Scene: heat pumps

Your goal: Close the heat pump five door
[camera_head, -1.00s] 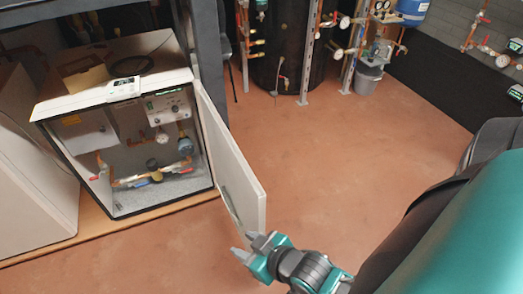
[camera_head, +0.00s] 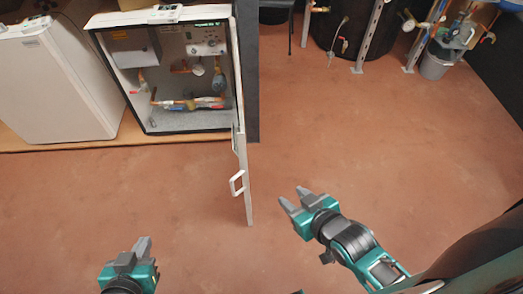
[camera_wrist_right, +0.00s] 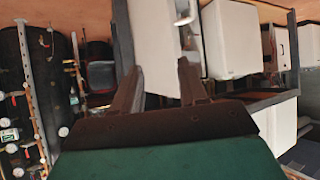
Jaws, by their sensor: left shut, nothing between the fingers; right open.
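The open heat pump cabinet (camera_head: 143,98) stands at the upper left of the head view, with pipes and gauges inside. Its white door (camera_head: 240,120) stands wide open, seen almost edge-on, swung out toward me. A white handle (camera_head: 237,183) sits on the door's left face. My right gripper (camera_head: 291,198) is open and empty, to the right of the door's free end and apart from it in the picture. In the right wrist view the open fingers (camera_wrist_right: 160,80) point toward the white door panel (camera_wrist_right: 153,40). My left gripper (camera_head: 141,245) is shut and empty, low at the left.
A second white unit (camera_head: 50,90) stands at the left of the cabinet. A dark tank (camera_head: 350,35) and a grey bucket (camera_head: 440,62) stand at the back right. The reddish floor (camera_head: 330,130) around the door is clear.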

